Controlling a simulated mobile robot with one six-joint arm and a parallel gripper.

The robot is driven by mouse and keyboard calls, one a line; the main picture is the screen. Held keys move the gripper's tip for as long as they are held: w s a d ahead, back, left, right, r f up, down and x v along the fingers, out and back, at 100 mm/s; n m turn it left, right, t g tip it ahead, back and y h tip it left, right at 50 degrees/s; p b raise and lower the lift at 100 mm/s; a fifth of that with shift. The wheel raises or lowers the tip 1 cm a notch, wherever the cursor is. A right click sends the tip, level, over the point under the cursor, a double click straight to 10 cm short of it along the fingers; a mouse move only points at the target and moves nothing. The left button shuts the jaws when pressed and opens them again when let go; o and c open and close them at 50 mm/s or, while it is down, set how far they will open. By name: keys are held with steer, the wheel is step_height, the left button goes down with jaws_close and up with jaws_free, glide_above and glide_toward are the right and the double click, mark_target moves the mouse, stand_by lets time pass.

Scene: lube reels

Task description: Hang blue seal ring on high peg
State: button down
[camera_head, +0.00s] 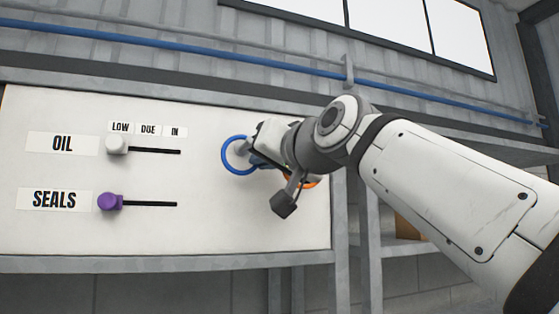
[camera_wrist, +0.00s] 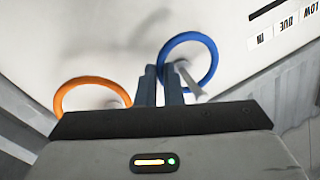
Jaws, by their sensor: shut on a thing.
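The blue seal ring (camera_head: 223,155) is at the white board, left of my gripper (camera_head: 262,158). In the wrist view, my gripper (camera_wrist: 161,85) is shut on the edge of the blue ring (camera_wrist: 190,36). A pale grey peg (camera_wrist: 188,80) shows inside the ring's opening, and its near end crosses in front of the ring's rim. The ring looks to be around this peg; whether it touches it I cannot tell. In the head view, my gripper and wrist hide much of the peg area.
An orange ring (camera_wrist: 62,92) hangs at another peg, left in the wrist view; it is partly hidden behind my wrist in the head view (camera_head: 312,183). The board (camera_head: 70,105) carries an OIL slider (camera_head: 117,145) and a purple SEALS slider (camera_head: 110,201).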

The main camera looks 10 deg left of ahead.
stand_by(0.3)
steer(key=c, duration=1.5)
jaws_free()
steer(key=shift+s+d, duration=0.1)
